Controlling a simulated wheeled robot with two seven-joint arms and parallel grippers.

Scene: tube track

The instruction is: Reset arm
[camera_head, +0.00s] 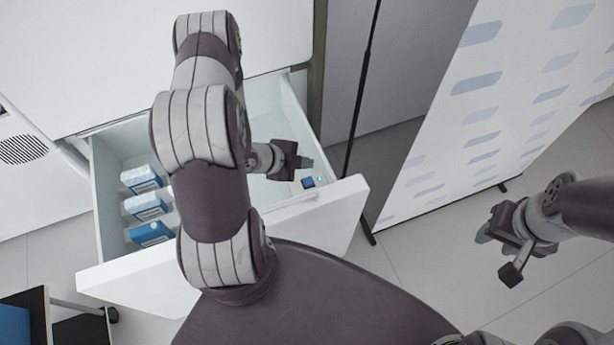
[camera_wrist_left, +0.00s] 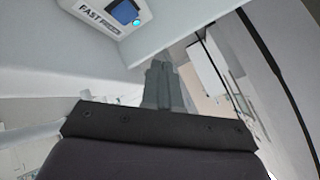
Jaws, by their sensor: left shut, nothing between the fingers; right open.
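My left gripper (camera_head: 303,162) is over the right part of an open white drawer (camera_head: 350,195), its arm reaching across the drawer from above. Its fingers are shut with nothing between them, and they also show in the left wrist view (camera_wrist_left: 160,85). My right gripper (camera_head: 497,252) is open and empty at the right, above the floor and clear of the drawer.
Several white and blue boxes (camera_head: 146,205) stand along the drawer's left side. A white item with a blue square (camera_head: 308,182) is near its front right corner, close to my left gripper; "FAST" is readable in the wrist view (camera_wrist_left: 100,18). A patterned banner (camera_head: 440,150) stands right.

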